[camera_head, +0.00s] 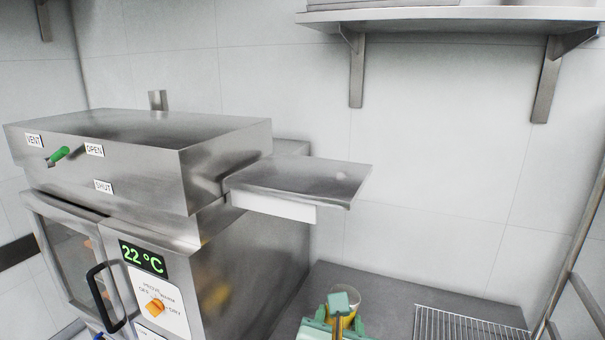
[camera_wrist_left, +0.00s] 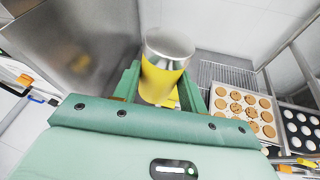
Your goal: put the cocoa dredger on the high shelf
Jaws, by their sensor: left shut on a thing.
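The cocoa dredger (camera_wrist_left: 166,62) is a yellow cylinder with a grey metal top. In the left wrist view it stands between the green fingers of my left gripper (camera_wrist_left: 160,92), which is shut on it. In the head view the left gripper (camera_head: 338,314) is at the bottom edge, over the dark counter, with part of the dredger (camera_head: 353,298) showing behind it. Whether the dredger touches the counter cannot be told. The high shelf (camera_head: 450,15) is a steel wall shelf at the top right, well above the gripper. Its top surface is mostly hidden. My right gripper is not in view.
A steel oven cabinet (camera_head: 230,150) stands at the left, with a flat side ledge (camera_head: 300,180) jutting out at mid height. Shelf brackets (camera_head: 357,70) hang below the high shelf. A wire rack (camera_head: 470,322) lies at the lower right. Trays of baked rounds (camera_wrist_left: 243,88) show in the wrist view.

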